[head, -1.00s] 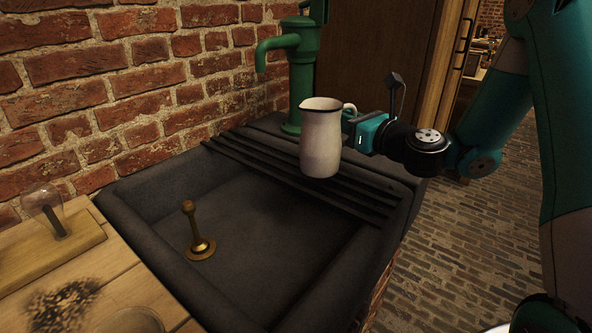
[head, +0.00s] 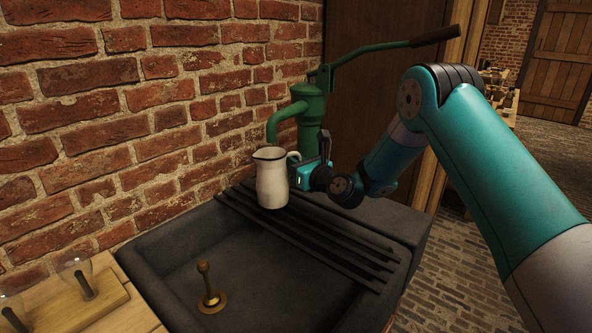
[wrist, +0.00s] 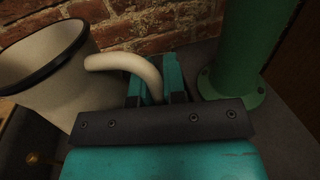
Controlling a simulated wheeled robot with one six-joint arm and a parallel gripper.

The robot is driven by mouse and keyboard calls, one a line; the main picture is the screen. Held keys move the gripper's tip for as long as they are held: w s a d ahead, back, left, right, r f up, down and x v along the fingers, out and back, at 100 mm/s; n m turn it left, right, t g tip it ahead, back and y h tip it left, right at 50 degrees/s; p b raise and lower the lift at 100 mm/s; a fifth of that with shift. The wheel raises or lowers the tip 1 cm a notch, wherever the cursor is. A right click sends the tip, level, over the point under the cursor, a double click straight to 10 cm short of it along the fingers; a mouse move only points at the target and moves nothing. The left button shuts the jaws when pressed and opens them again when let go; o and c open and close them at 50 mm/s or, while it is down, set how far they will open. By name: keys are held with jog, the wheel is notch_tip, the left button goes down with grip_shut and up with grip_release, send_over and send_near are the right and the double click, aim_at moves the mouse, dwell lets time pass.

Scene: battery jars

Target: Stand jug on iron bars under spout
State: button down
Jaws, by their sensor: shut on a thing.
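The white enamel jug (head: 272,182) with a dark rim is upright in my gripper (head: 299,176), which is shut on its handle. The wrist view shows the jug (wrist: 60,75) at left and the handle between the jaws of my gripper (wrist: 155,88). The green pump's spout (head: 272,128) is just above the jug's mouth in the head view. The iron bars (head: 330,248) lie across the sink's far right part. The jug's base shows over the left end of the bars; I cannot tell whether it touches them.
The dark stone sink (head: 180,250) holds a brass plug with a stem (head: 209,290). The green pump body (head: 310,130) stands behind, close to my gripper, with a long lever (head: 380,46). A brick wall (head: 120,120) borders the left. A wooden bench (head: 130,318) with glass items is at front left.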

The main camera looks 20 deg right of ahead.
jog(key=shift+f, duration=1.75)
jog(key=c, duration=1.6)
grip_release()
jog(key=shift+f, duration=0.2)
jog(key=o, duration=0.4)
